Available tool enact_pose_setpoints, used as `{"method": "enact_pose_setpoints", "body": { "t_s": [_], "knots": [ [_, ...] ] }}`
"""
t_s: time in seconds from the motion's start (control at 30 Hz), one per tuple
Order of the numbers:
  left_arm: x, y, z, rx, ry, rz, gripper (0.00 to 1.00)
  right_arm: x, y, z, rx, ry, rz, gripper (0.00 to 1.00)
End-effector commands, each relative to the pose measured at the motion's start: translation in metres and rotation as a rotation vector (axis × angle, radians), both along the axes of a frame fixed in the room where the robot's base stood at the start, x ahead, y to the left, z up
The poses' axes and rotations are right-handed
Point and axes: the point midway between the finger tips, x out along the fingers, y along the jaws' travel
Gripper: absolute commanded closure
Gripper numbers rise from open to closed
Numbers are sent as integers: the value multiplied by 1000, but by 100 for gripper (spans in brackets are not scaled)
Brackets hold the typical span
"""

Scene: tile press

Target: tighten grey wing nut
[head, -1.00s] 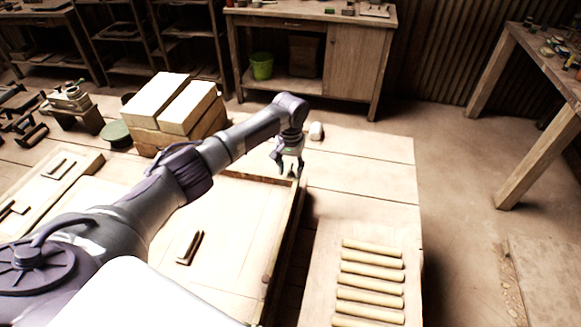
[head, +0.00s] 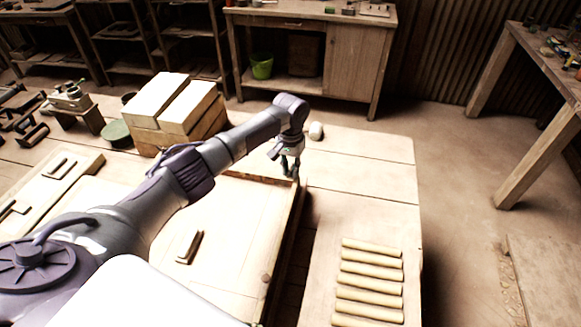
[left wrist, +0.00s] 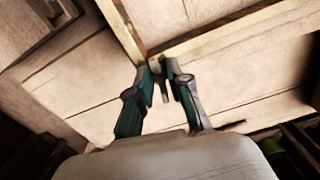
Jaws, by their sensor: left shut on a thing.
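My left gripper (head: 291,172) is at the far right corner of the wooden frame (head: 297,200) on the workbench, with its fingers pointing down. It also shows in the left wrist view (left wrist: 158,68), where its fingertips meet at the frame's corner. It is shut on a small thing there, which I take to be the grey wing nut. The nut is almost wholly hidden by the fingers, so its shape and how far it is turned cannot be made out. My right gripper is not in view.
Pale blocks (head: 188,108) are stacked behind my left arm. A small white object (head: 316,131) stands just beyond the gripper. Several wooden rods (head: 371,273) lie at the front right. A dark bracket-like piece (head: 190,247) lies inside the frame. The bench right of the gripper is clear.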

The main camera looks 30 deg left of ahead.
Motion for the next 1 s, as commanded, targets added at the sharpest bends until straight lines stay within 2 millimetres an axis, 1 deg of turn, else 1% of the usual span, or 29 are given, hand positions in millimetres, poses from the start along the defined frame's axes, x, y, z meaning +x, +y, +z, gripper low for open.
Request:
{"method": "enact_pose_setpoints", "body": {
  "t_s": [0.1, 0.4, 1.0],
  "knots": [
    [0, -1, 2, -2, -1, -84, 100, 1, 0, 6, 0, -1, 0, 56],
    [1, -1, 2, -2, -2, -360, 100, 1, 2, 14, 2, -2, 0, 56],
    [1, 0, 2, -1, -4, -930, 100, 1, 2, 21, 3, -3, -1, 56]
  ]
}}
